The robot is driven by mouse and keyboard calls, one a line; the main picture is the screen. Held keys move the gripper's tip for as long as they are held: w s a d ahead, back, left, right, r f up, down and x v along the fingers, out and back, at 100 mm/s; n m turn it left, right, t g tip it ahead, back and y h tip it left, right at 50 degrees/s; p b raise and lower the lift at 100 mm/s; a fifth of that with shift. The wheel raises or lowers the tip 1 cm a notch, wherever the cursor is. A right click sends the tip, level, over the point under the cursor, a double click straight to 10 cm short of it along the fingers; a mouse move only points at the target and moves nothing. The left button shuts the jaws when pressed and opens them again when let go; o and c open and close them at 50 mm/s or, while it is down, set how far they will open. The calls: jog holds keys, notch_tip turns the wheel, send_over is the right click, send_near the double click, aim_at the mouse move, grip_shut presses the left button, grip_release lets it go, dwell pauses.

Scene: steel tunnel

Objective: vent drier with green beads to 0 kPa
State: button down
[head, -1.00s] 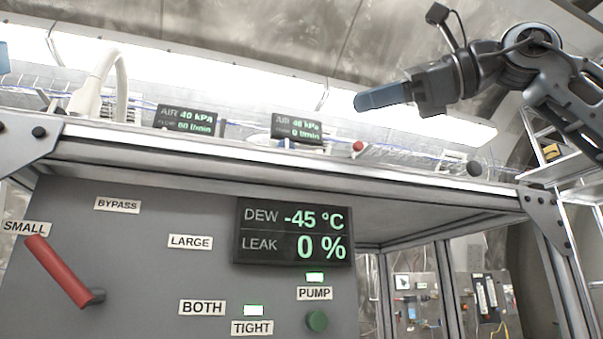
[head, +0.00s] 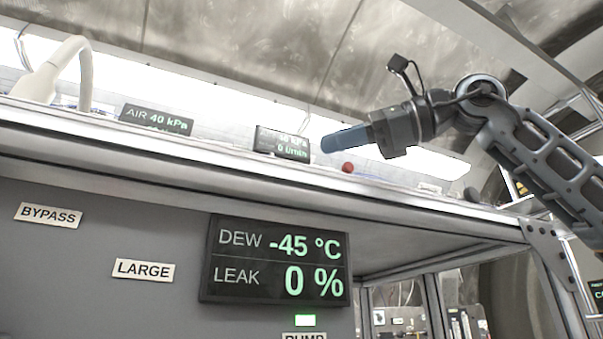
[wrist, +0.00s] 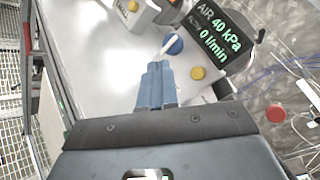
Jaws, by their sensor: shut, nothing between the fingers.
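My gripper (head: 328,143) is shut and empty, its blue fingers above the bench top at the right-hand air display (head: 282,144), which shows 0 l/min. In the wrist view the closed fingertips (wrist: 156,70) point at a blue round part (wrist: 173,44) with a white lever-like piece, and appear short of it. The air display (wrist: 219,33) beside it reads 40 kPa and 0 l/min. A yellow knob (wrist: 198,73) lies just right of the fingers. A left-hand air display (head: 157,120) also reads 40 kPa. No green beads can be made out in either view.
The bench's front rail (head: 180,163) crosses below my gripper. A red knob (head: 347,168) stands near the edge; a red round part (wrist: 275,113) shows in the wrist view. The panel display (head: 278,262) reads -45 °C and 0 %.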

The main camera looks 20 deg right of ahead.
jog(key=w+p, duration=0.1)
jog(key=w, duration=0.5)
jog(key=shift+w+p, duration=0.2)
jog(key=shift+p, duration=0.2)
jog(key=shift+w, duration=0.6)
jog(key=shift+w, duration=0.1)
dwell(1.1)
jog(key=shift+w, duration=0.3)
jog(key=shift+w, duration=0.55)
dwell(2.3)
dwell(1.4)
jog(key=shift+s+b, duration=0.5)
jog(key=shift+s, duration=0.45)
